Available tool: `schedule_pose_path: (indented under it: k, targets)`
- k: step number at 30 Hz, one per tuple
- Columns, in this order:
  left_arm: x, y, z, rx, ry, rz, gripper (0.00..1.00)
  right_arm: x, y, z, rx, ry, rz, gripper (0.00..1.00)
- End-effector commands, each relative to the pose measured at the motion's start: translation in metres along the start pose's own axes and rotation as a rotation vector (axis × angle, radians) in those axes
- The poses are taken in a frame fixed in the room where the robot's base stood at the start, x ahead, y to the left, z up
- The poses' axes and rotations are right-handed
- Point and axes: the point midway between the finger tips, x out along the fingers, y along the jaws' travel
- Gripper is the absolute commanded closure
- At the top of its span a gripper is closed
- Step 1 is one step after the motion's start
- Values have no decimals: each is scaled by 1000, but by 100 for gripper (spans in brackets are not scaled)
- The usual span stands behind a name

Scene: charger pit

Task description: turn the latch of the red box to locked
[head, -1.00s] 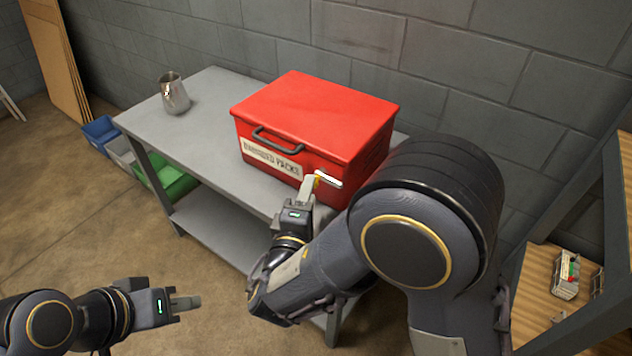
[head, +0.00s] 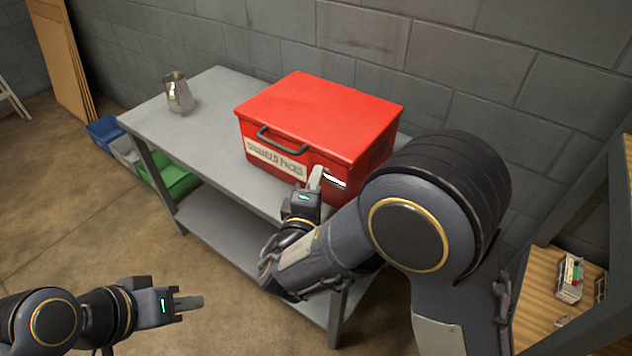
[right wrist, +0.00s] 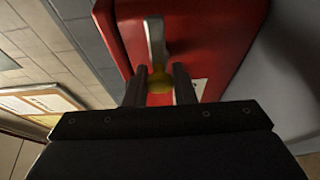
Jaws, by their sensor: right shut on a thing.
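The red box (head: 318,115) sits closed on the grey workbench, with a dark handle (head: 280,140) and a pale label on its front. Its latch (head: 335,180) is a silver bar at the front's right end, lying near level and sloping slightly down to the right in the head view. In the right wrist view the silver bar (right wrist: 155,40) runs up from a yellow part (right wrist: 160,82) between my fingers. My right gripper (head: 316,176) is shut on the latch at that yellow part. My left gripper (head: 200,301) is away from the bench at lower left; its finger gap is hidden.
The grey workbench (head: 205,120) has a metal pitcher (head: 179,95) at its left end. Blue, grey and green bins (head: 172,178) stand by its left side. A block wall is behind. A wooden shelf (head: 545,290) with small items is at right.

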Motion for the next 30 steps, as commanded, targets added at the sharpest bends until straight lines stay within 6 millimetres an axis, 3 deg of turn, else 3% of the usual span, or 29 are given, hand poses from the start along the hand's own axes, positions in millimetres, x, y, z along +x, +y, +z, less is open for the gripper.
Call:
schedule_pose_path:
  k: [11, 30]
  targets:
    - [-7, 3, -4, 0, 0, 0, 70, 0, 2, 0, -113, 1, -49, 100]
    - [-45, 20, -22, 0, 0, 0, 70, 0, 4, 0, -652, 2, -274, 99]
